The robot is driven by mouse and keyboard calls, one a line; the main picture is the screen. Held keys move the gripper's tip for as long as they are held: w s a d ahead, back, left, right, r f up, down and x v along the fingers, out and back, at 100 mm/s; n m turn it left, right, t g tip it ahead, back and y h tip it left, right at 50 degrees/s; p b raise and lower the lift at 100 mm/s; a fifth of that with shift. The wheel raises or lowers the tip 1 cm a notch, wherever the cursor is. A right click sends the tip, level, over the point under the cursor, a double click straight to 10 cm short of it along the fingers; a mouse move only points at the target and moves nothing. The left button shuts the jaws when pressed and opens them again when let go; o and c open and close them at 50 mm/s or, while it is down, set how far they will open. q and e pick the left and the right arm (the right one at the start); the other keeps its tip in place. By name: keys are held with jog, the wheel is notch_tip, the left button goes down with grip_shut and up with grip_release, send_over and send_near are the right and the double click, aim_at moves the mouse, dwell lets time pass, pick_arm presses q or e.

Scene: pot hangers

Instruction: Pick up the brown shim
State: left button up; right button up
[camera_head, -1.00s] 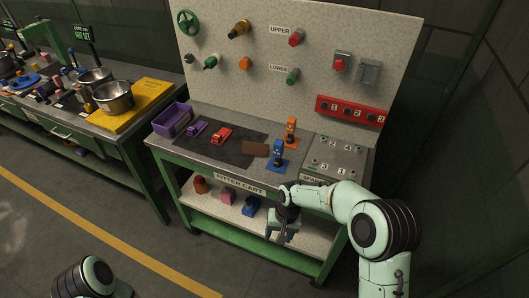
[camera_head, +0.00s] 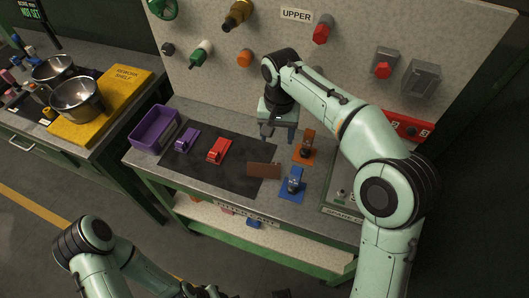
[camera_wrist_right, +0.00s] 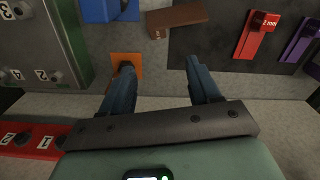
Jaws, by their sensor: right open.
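The brown shim (camera_head: 263,170) is a flat brown block lying at the right edge of the dark mat on the fitter cart. In the right wrist view the brown shim (camera_wrist_right: 178,19) lies near the top edge, beyond the fingertips. My right gripper (camera_head: 280,133) is open and empty above the back of the cart, behind the shim and apart from it. In the right wrist view the open right gripper (camera_wrist_right: 160,65) has its left finger over the orange clamp's base. My left arm shows at the lower left; its gripper is out of view.
An orange clamp (camera_head: 305,150) and a blue clamp (camera_head: 293,183) stand right of the shim. A red piece (camera_head: 219,150) and a purple piece (camera_head: 187,139) lie on the mat (camera_head: 239,181). A purple bin (camera_head: 154,141) is at left. The pegboard panel (camera_head: 215,84) rises behind.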

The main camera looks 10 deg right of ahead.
jog(key=b, duration=0.1)
send_over(276, 164)
notch_tip(276, 164, down, 7)
jog(key=shift+f, duration=0.1)
jog(key=shift+w+d+f+b, duration=0.1)
jog(key=shift+w+f+b, duration=0.1)
jog(key=shift+f, duration=1.3)
jog(key=shift+w+d+f+b, duration=0.1)
jog(key=shift+w+f+b, duration=0.1)
jog(key=shift+f, duration=1.25)
pick_arm(q)
jog(key=shift+s+f, duration=0.7)
jog(key=shift+f, duration=0.35)
pick_arm(e)
grip_shut()
jog(key=shift+r, duration=0.1)
